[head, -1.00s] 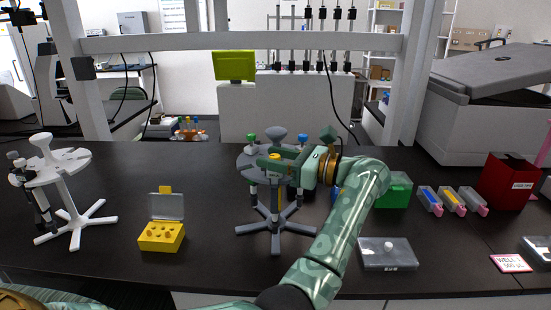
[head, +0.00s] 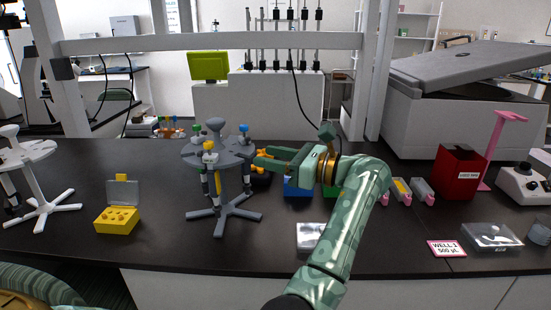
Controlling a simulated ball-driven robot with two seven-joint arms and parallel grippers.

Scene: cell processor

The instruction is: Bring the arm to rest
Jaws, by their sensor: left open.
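My left gripper (head: 264,157) is open and points left, above the bench just right of the grey pipette stand (head: 224,212). Its fingers look empty. Its tips lie close to the stand's rim in the picture; I cannot tell the exact gap. My green patterned left arm (head: 340,225) reaches up from the bottom middle. Pipettes with yellow, green and blue tops hang on the stand, the yellow-topped one (head: 210,160) at the front left. My right gripper is out of view.
A white pipette stand (head: 38,190) and a yellow tip box (head: 117,220) stand left. A blue box (head: 297,187) sits behind my arm. A red bin (head: 459,173) and clear box (head: 491,236) are right.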

